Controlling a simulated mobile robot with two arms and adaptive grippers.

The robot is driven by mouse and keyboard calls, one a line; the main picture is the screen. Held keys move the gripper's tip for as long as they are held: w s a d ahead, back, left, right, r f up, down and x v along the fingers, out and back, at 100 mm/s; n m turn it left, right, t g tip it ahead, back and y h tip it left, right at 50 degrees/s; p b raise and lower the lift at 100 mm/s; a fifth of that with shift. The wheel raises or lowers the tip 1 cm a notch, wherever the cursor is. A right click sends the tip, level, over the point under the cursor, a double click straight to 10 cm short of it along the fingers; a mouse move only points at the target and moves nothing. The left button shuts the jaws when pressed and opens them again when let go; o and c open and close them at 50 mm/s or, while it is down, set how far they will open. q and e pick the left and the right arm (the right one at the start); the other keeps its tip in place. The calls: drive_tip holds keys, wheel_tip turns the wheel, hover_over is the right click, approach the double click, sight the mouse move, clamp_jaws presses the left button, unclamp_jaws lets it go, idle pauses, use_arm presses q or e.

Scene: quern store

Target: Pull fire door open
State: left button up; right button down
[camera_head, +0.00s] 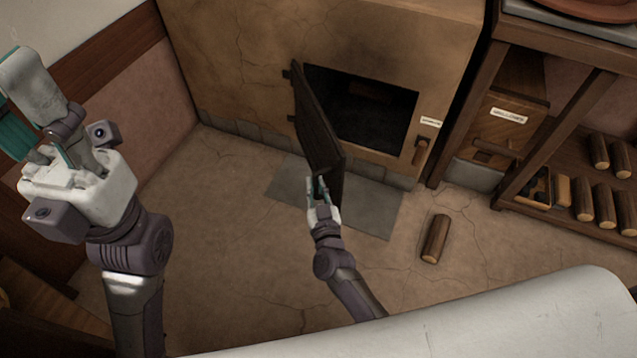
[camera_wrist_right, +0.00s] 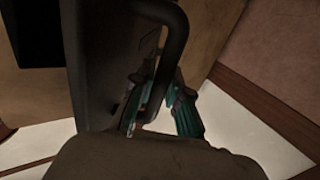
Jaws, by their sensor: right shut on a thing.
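The dark fire door (camera_head: 316,122) of the clay oven stands swung wide open on its left hinges, sticking out toward me. The black fire opening (camera_head: 368,108) shows beside it. My right gripper (camera_head: 318,188) is at the door's free edge. In the right wrist view, its teal fingers (camera_wrist_right: 158,115) are shut around the dark bar handle (camera_wrist_right: 176,50) on the door (camera_wrist_right: 100,60). My left gripper (camera_head: 40,135) is raised at the left of the head view, away from the door; its fingertips are not clear.
A log (camera_head: 435,238) lies on the floor right of the grey floor plate (camera_head: 375,208). A wooden shelf (camera_head: 560,215) with several logs stands at the right, beside a box labelled for bellows (camera_head: 507,115). The floor left of the door is clear.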

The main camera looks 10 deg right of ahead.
drive_tip(key=shift+a, duration=0.1)
drive_tip(key=c, duration=1.1)
unclamp_jaws()
drive_tip(key=shift+c, duration=0.2)
drive_tip(key=s, duration=0.7)
drive_tip(key=shift+s, duration=0.25)
